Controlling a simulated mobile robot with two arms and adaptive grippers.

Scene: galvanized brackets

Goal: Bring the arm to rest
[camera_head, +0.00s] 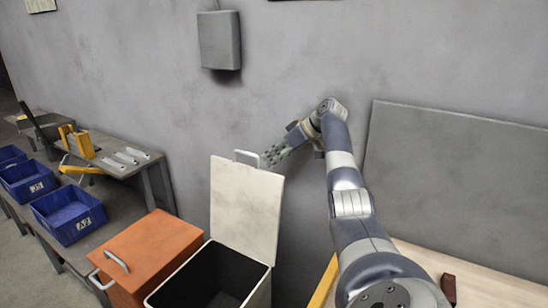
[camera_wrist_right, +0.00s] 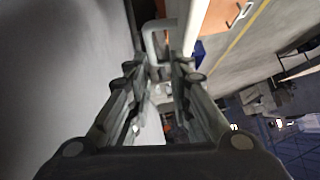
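My right arm reaches up toward the wall, and its gripper (camera_head: 268,157) is beside the top edge of a raised white lid (camera_head: 245,210). In the right wrist view the two fingers (camera_wrist_right: 158,78) are apart, and the lid's grey handle (camera_wrist_right: 158,42) shows at or just past their tips. I cannot tell if they touch it. The handle also shows in the head view (camera_head: 246,154). The lid stands up at the back of an open bin (camera_head: 262,289) with a dark inside. My left gripper is out of view.
An orange box (camera_head: 150,252) with a handle stands left of the bin. A grey workbench (camera_head: 150,168) and blue crates (camera_head: 67,214) are further left. A grey panel (camera_head: 450,170) stands behind a pale tabletop (camera_head: 480,285) at right. A wall box (camera_head: 219,40) hangs above.

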